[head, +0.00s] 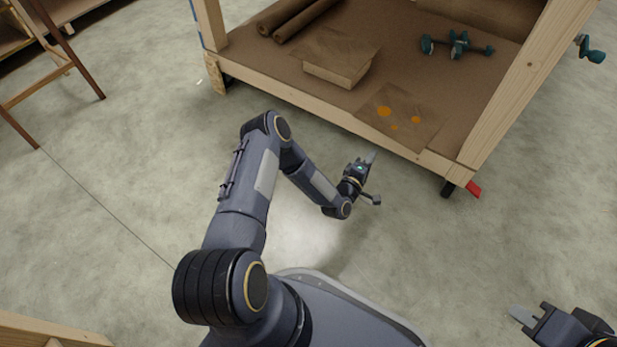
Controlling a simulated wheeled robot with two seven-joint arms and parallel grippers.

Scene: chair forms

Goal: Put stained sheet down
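The stained sheet (405,132), brown with orange spots, lies flat on the cart's lower shelf (275,62), near its front edge. My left gripper (376,177) is open and empty, with its fingers spread apart. It is in front of the shelf edge, apart from the sheet. My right gripper (521,318) is at the bottom right corner, partly cut off by the frame. One fingertip shows clearly, and I cannot tell whether it is open.
Another brown sheet (330,45) lies over a pale block (338,74) on the shelf. Brown rolls (298,18) lie behind it and teal clamps (458,46) to the right. Wooden posts (525,85) flank the shelf. A wooden chair frame (62,50) stands left.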

